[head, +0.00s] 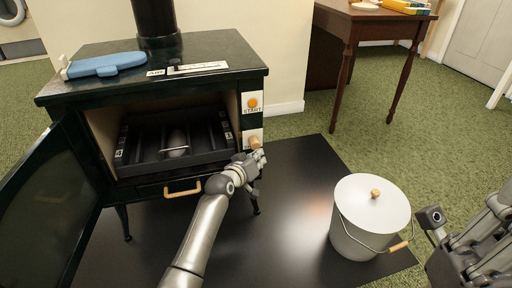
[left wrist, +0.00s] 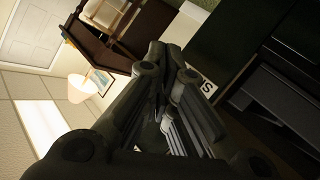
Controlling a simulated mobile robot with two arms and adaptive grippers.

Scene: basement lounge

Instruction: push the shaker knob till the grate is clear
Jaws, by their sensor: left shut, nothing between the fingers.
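The black stove (head: 215,52) stands with its door (head: 38,215) swung open to the left. Inside is a dark grate (head: 150,150) with several bars, and a grey rounded lump (head: 177,143) shows between them. The wooden shaker knob (head: 254,142) sticks out of the stove's right front panel, below the START button (head: 252,101). My left gripper (head: 258,158) is shut and empty, right at the knob; I cannot tell whether they touch. In the left wrist view its closed fingers (left wrist: 165,85) cover the knob. My right gripper (head: 490,235) is partly in view at the lower right.
A white lidded bucket (head: 365,222) stands on the black floor mat (head: 285,215), right of my left arm. A drawer with a wooden handle (head: 183,189) is below the grate. A blue tool (head: 105,64) lies on the stove top. A wooden table (head: 350,22) stands behind.

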